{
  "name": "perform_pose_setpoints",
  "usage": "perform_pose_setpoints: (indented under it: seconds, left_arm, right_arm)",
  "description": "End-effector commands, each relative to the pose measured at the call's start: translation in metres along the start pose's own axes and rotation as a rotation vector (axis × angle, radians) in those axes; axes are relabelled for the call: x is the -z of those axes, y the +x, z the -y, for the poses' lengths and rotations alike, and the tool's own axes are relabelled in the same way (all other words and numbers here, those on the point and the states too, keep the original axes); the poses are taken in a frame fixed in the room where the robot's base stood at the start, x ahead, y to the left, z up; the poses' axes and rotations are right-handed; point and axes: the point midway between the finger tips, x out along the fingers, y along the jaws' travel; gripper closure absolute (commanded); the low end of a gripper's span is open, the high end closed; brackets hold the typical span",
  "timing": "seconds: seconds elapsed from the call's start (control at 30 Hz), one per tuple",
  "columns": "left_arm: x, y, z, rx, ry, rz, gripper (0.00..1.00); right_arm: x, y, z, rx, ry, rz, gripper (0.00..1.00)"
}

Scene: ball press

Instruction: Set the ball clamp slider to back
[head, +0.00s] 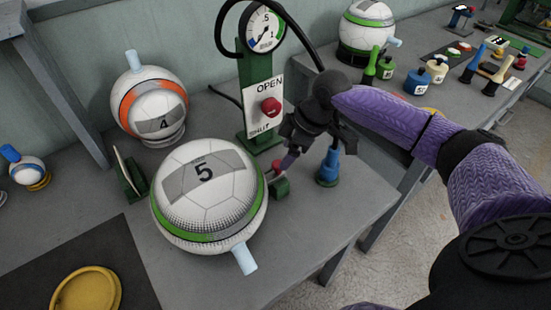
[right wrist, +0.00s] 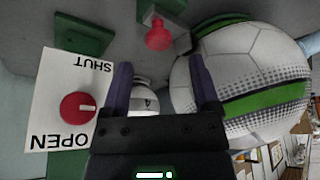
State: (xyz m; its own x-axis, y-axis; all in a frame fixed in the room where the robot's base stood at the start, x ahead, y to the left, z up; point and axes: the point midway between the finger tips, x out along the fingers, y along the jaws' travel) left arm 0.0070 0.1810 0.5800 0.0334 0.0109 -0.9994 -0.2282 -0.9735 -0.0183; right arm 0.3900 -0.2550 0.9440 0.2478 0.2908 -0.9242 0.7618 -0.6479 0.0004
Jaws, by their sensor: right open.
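A white ball marked 5 with a green band (head: 209,190) sits on the grey bench. Just right of it is a red knob (head: 279,166) on a small green clamp part (head: 280,188), seemingly the slider. The knob also shows in the right wrist view (right wrist: 158,37), ahead of the fingers. My right gripper (head: 291,160) is open, with its purple fingers apart near the knob. In the right wrist view the space between the fingers (right wrist: 161,65) holds nothing. Whether a finger touches the knob, I cannot tell. My left gripper is out of view.
A green post with a gauge (head: 263,30) and an OPEN/SHUT panel with a red dial (head: 271,107) stands behind. A blue-handled tool (head: 328,166) stands to the right.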

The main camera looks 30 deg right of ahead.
Motion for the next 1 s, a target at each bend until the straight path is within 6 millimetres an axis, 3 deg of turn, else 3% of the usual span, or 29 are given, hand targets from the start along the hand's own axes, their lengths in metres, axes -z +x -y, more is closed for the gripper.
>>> perform_pose_setpoints:
  seconds: [0.03, 0.2, 0.5, 0.87, 1.0]
  left_arm:
    - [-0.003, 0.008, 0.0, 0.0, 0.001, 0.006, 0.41]
    - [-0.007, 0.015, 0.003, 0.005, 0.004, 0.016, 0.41]
    - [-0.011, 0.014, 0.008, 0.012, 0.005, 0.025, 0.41]
    - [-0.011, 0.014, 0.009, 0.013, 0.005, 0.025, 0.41]
    - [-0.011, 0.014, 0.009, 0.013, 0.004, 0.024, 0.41]
  right_arm:
    - [-0.002, 0.015, 0.0, 0.003, 0.002, 0.001, 0.22]
    - [-0.001, 0.037, 0.0, 0.001, 0.001, 0.0, 0.22]
    - [0.0, 0.04, 0.0, -0.002, 0.001, 0.0, 0.22]
    - [0.0, 0.04, 0.0, -0.002, 0.001, 0.0, 0.98]
    - [0.0, 0.04, 0.0, -0.002, 0.001, 0.0, 1.0]
